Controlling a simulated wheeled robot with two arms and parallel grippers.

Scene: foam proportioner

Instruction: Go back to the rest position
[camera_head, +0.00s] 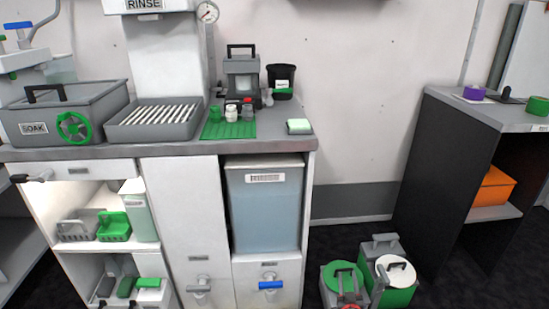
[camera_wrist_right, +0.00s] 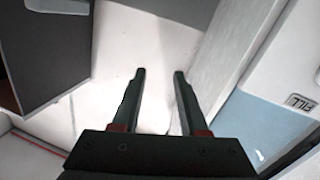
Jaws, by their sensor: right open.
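My right gripper (camera_wrist_right: 158,74) shows in the right wrist view. Its two dark fingers are apart, with nothing between them. A pale surface lies beyond the fingertips. A pale blue panel with a FILL label (camera_wrist_right: 299,102) is at the right of that view, apart from the fingers. In the head view I cannot make out either gripper clearly. My left gripper is not in view.
In the head view, a grey counter (camera_head: 165,149) carries a SOAK basin (camera_head: 40,128), a slatted rinse tray (camera_head: 155,118) and a green mat (camera_head: 230,130) with small bottles. Green-and-grey containers (camera_head: 398,297) stand on the floor. A dark shelf unit (camera_head: 440,165) is at right.

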